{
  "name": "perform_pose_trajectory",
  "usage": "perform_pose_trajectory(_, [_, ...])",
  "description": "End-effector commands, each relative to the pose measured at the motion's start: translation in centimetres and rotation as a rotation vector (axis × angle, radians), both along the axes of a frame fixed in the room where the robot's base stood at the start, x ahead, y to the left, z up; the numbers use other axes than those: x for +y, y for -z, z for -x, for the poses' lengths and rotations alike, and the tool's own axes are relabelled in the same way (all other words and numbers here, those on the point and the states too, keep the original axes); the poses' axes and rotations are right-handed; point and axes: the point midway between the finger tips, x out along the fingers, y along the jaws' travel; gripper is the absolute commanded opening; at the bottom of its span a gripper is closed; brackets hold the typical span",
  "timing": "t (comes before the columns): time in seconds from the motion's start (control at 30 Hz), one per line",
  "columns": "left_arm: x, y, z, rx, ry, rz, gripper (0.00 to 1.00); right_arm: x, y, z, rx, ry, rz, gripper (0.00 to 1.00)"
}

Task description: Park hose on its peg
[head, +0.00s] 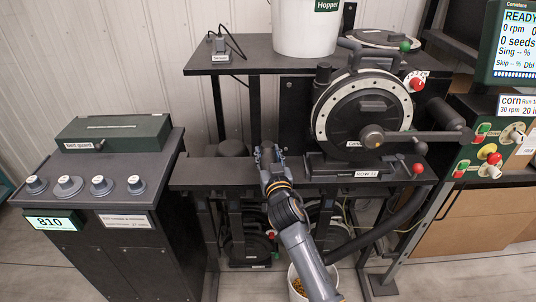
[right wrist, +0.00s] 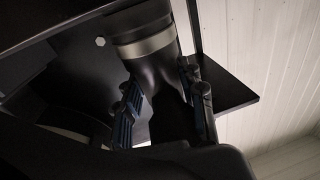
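My right gripper (head: 267,153) is at the front edge of the dark shelf, left of the seed meter, with its fingers apart. In the right wrist view its fingers (right wrist: 166,104) stand on either side of a dark tapered piece with a silver band (right wrist: 145,45); I cannot tell whether they touch it or what it is. A black hose (head: 398,217) curves down below the meter at the right and passes behind my right arm. Its far end is hidden. I cannot make out the hose's peg. My left gripper is not in view.
The seed meter disc (head: 362,112) with its crank stands right of my gripper. A white hopper (head: 307,30) sits above. A cabinet with knobs (head: 100,185) stands left.

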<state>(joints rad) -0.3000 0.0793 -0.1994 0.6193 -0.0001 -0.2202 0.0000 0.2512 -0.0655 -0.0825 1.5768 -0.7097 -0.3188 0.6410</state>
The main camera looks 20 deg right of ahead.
Motion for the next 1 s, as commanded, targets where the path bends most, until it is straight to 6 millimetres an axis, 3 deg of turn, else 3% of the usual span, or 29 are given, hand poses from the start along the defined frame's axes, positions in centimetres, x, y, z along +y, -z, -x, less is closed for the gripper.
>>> perform_pose_trajectory(0.03, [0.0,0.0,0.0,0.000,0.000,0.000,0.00,0.0,-0.2,0.0,-0.002,0.000,0.000,0.50])
perform_pose_trajectory(0.1, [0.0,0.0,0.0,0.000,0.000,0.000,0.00,0.0,-0.1,0.0,-0.002,0.000,0.000,0.65])
perform_pose_trajectory(0.53, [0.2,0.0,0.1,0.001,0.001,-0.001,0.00,0.1,0.1,0.9,0.002,0.000,-0.001,0.65])
perform_pose_trajectory(1.0, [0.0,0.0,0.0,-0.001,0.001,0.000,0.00,1.1,0.1,10.0,0.001,0.000,-0.002,0.65])
